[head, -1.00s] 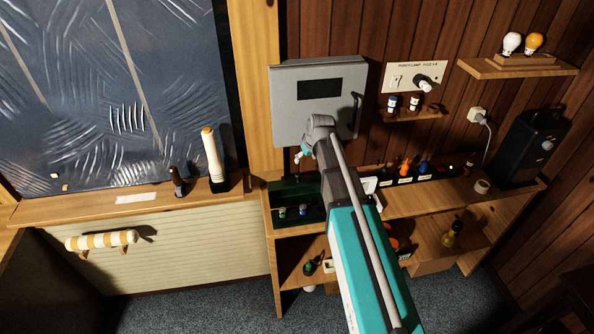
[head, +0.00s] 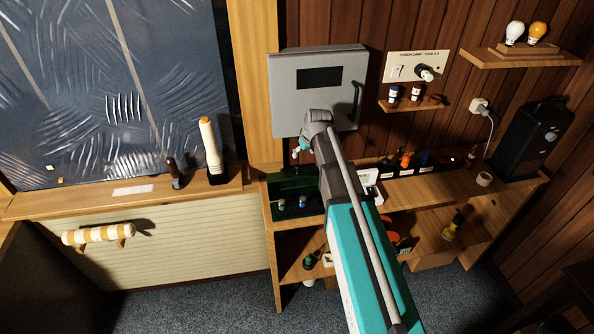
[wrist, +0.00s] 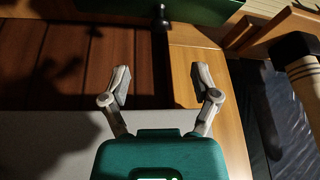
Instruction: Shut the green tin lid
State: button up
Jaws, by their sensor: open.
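The green tin (head: 284,210) stands at the left end of the wooden bench in the head view, holding small green and blue-capped items. Its dark green lid (head: 285,184) appears raised along the back. In the wrist view a green panel, apparently part of the tin (wrist: 190,14), crosses the top edge, beyond my fingertips. My gripper (wrist: 164,82) is open and empty, its two fingers spread apart. In the head view my gripper (head: 299,152) is small and partly hidden by my arm, above the tin and near the grey cabinet's lower edge. I see no contact with the lid.
A grey cabinet (head: 285,85) hangs on the wall behind my gripper. Labelled bottles (head: 405,160) stand along the bench to the right. A white-orange cylinder (head: 210,145) stands on the left sill. A dark rod (wrist: 162,20) stands close by the green panel.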

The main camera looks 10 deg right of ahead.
aim_at(298, 166)
jog(key=shift+b+x, duration=4.7)
jog(key=shift+x, duration=0.7)
grip_shut()
